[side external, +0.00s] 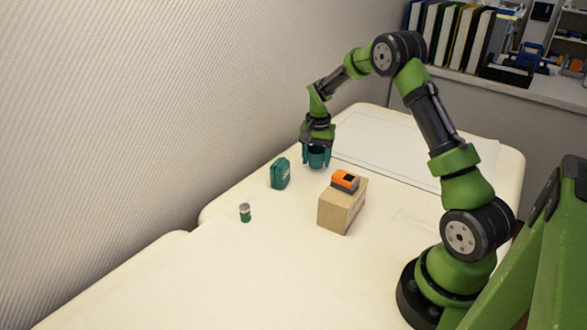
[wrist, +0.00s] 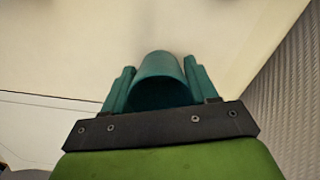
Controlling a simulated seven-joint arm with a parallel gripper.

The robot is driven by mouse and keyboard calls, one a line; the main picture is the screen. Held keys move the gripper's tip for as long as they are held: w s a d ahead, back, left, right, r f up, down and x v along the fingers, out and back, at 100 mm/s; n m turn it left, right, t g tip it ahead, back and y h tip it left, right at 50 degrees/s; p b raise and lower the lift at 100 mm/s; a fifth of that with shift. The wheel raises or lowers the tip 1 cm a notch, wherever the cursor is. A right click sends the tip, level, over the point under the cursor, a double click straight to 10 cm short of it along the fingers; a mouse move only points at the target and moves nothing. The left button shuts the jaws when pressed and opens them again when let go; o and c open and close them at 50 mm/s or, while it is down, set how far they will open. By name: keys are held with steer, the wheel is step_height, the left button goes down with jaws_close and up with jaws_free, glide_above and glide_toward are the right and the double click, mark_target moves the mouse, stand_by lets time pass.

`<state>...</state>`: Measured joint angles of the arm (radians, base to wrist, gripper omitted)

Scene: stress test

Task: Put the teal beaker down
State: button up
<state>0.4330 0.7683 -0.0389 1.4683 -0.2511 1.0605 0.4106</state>
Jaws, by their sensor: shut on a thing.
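The teal beaker (side external: 317,157) is in my gripper (side external: 316,158), over the far part of the white table in the side view. In the wrist view the beaker (wrist: 160,82) sits between the two teal fingers of my gripper (wrist: 160,88), which are shut on it from both sides. Its lower end points down toward the table top; I cannot tell whether it touches the table. The black palm plate hides part of the beaker in the wrist view.
A teal case (side external: 280,173) stands left of my gripper. A cardboard box (side external: 342,208) with an orange and black device (side external: 345,181) on top stands nearer the camera. A small green jar (side external: 245,212) is at the left. The white table (side external: 200,285) is otherwise mostly clear; a ridged wall (side external: 120,110) runs along its left.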

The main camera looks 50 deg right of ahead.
steer(key=shift+f, duration=0.7)
steer(key=shift+f, duration=0.2)
steer(key=o, duration=1)
steer(key=shift+o, duration=0.2)
steer(key=shift+r, duration=0.15)
